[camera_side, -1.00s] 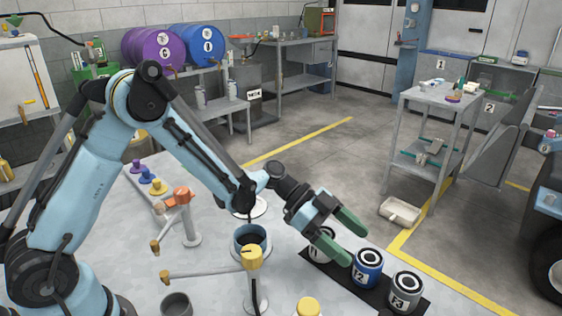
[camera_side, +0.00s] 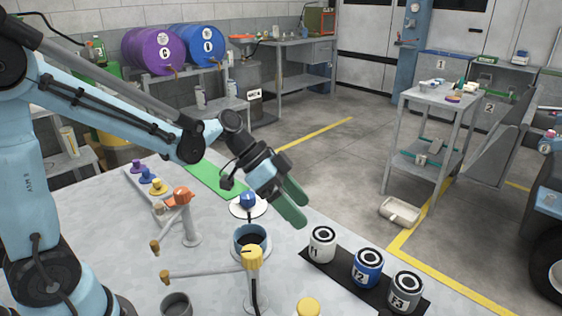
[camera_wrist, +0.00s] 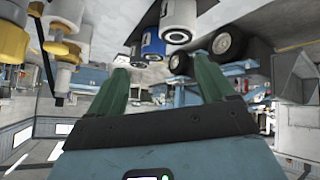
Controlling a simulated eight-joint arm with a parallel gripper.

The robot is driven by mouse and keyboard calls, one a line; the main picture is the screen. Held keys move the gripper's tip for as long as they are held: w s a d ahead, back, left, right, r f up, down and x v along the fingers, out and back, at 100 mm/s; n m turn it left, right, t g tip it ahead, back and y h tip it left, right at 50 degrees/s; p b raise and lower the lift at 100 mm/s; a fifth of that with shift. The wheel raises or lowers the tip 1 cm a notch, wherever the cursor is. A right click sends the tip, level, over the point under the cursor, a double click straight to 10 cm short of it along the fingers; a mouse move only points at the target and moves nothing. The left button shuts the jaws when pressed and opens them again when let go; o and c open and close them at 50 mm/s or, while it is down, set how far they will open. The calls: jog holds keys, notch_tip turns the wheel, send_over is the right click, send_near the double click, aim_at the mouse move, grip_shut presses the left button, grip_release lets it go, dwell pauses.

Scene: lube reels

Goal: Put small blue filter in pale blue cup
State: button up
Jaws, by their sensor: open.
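The small blue filter (camera_side: 367,268), marked 2, stands upright on a black mat between two whitish filters. It also shows in the wrist view (camera_wrist: 152,44), beyond and between my fingers. The pale blue cup (camera_side: 250,238) stands open at the top on the table, left of the filters, behind a yellow-topped post. My gripper (camera_side: 303,207) has green fingers, spread apart with nothing between them. It is in the air, up and left of the filters in the side view and to the right of the cup.
White filters marked 1 (camera_side: 322,244) and 3 (camera_side: 405,291) flank the blue one. A blue knob-like piece (camera_side: 248,200) is on a white disc behind the cup. A yellow-topped post (camera_side: 253,258) and an orange-topped stand (camera_side: 183,197) carry side arms near the cup.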

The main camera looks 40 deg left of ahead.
jog(key=s+a+r+n+t+y, duration=0.2)
jog(key=s+a+n+t+y, duration=0.1)
jog(key=s+a+n+y, duration=0.4)
jog(key=shift+s+a+n+y, duration=0.35)
jog(key=shift+s+n, duration=0.55)
jog(key=shift+s, duration=0.3)
jog(key=shift+o, duration=0.4)
jog(key=shift+s+a+n, duration=0.3)
jog(key=shift+a, duration=0.05)
jog(key=w+d+r+m+g, duration=0.2)
jog(key=w+d+r+m, duration=0.1)
jog(key=w+d+r, duration=0.25)
jog(key=m+g, duration=0.5)
jog(key=m, duration=0.2)
send_over(370, 257)
notch_tip(370, 257, down, 5)
jog(key=f, duration=0.6)
jog(key=shift+d, duration=0.2)
jog(key=shift+a+f, duration=0.2)
jog(key=shift+f, duration=2.5)
